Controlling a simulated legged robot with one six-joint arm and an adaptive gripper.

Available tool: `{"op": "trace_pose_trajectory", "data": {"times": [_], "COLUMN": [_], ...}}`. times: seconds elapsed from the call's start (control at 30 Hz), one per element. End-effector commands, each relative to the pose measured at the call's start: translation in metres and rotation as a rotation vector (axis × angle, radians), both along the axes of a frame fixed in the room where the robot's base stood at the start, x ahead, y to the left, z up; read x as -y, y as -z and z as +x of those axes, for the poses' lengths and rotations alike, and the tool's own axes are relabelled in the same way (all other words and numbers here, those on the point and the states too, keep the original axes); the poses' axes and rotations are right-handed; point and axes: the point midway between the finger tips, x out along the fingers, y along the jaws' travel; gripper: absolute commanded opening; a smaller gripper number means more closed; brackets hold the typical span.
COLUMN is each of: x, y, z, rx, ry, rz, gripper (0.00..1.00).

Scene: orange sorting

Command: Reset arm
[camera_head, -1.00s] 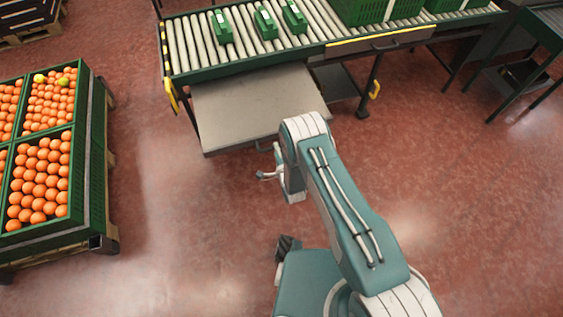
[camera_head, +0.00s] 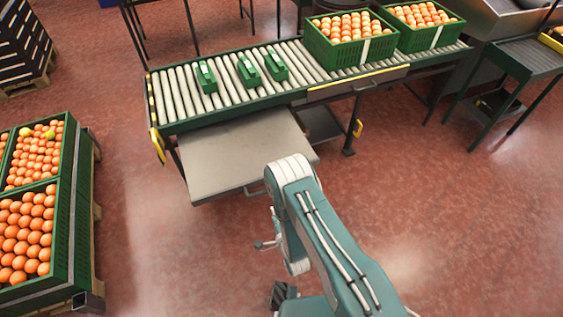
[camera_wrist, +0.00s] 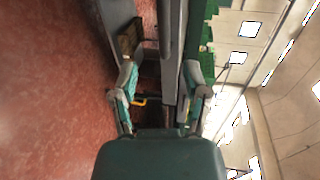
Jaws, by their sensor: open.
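My arm reaches up from the lower right in the head view, bent at the elbow. My gripper (camera_head: 268,243) hangs at its end, partly hidden behind the arm, above bare floor in front of the grey table. In the wrist view my gripper (camera_wrist: 159,75) has its two fingers spread apart, with nothing between them. The camera there looks sideways along the room, with the red floor at left and bright ceiling lights at right.
A roller conveyor (camera_head: 228,98) carries small green boxes (camera_head: 248,70) and orange-filled green crates (camera_head: 349,54). A grey table (camera_head: 225,158) stands before it. Left is a large green crate (camera_head: 62,222) of oranges, with two yellowish ones. The floor between is clear.

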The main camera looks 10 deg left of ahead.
Motion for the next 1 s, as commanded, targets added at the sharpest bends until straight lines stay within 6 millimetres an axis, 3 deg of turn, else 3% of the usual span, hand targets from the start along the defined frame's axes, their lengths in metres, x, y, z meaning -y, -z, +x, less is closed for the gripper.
{"op": "trace_pose_trajectory", "data": {"times": [0.17, 0.27, 0.6, 0.8, 1.0], "x": [0.000, -0.002, 0.003, 0.021, 0.047], "y": [-0.002, -0.014, -0.110, -0.174, -0.239], "z": [0.002, 0.015, 0.094, 0.122, 0.135], "rx": [0.001, 0.006, 0.001, -0.013, -0.033], "ry": [0.001, 0.006, 0.024, 0.017, -0.002], "rz": [-0.003, -0.029, -0.273, -0.423, -0.567], "gripper": [0.60, 0.60, 0.60, 0.60, 0.60]}}
